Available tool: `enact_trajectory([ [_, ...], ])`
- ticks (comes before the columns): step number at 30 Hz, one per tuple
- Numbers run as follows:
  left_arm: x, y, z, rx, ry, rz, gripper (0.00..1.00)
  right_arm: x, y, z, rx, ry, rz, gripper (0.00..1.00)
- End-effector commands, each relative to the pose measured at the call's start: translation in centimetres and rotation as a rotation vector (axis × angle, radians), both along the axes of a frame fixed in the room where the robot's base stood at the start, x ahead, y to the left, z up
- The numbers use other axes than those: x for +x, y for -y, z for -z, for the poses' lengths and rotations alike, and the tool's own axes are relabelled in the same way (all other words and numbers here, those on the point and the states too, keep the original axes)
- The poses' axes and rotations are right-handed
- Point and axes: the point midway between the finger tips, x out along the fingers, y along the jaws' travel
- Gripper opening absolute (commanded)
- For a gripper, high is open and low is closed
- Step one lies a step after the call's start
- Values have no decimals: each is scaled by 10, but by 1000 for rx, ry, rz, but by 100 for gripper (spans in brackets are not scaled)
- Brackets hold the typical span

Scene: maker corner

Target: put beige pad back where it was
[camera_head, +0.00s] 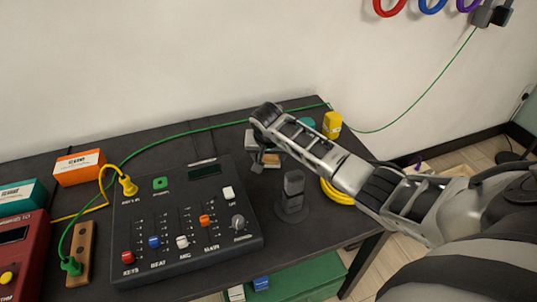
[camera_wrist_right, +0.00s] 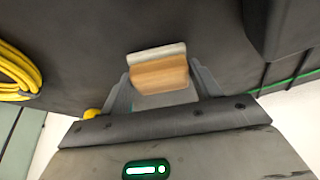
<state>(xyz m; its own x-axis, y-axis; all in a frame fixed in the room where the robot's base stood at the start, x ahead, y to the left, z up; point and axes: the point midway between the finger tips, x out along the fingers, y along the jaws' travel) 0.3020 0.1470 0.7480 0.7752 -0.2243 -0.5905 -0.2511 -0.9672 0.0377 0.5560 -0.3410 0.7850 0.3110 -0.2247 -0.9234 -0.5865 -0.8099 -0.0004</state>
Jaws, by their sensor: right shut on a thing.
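The beige pad (camera_wrist_right: 160,70) shows in the right wrist view as a tan block with a pale strip along its far edge. It sits between the fingertips of my right gripper (camera_wrist_right: 160,76), which is shut on it. In the head view my right gripper (camera_head: 260,160) is low over the back right part of the black table, with a bit of the tan pad (camera_head: 272,160) showing beside its fingers. I cannot tell whether the pad touches the table. My left gripper is out of view.
A black mixer (camera_head: 185,255) fills the table's middle. A dark upright device (camera_head: 293,190) stands right of it. A yellow cable coil (camera_head: 337,194), a yellow item (camera_head: 332,124) and a teal item (camera_head: 306,122) lie near my right arm. A green cable (camera_head: 200,129) runs along the back.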

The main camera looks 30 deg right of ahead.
Motion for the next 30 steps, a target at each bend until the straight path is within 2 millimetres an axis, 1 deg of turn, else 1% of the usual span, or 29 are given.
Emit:
enact_trajectory([
  [6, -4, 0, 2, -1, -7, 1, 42, 0, 0, 3, 1, -1, 0, 41],
  [7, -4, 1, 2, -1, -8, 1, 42, 0, 0, 3, 0, -1, 0, 68],
  [9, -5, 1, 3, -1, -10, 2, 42, 0, 0, 3, 0, -1, 0, 85],
  [17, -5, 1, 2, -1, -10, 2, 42, 0, 0, 2, 0, 0, 0, 85],
  [20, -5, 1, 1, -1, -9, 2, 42, 0, 0, -3, 0, 1, 0, 85],
  [23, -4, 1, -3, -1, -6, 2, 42, -4, -3, -15, 1, 2, -1, 85],
  [30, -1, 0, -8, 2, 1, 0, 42, -20, -15, -63, 0, 4, -1, 85],
])
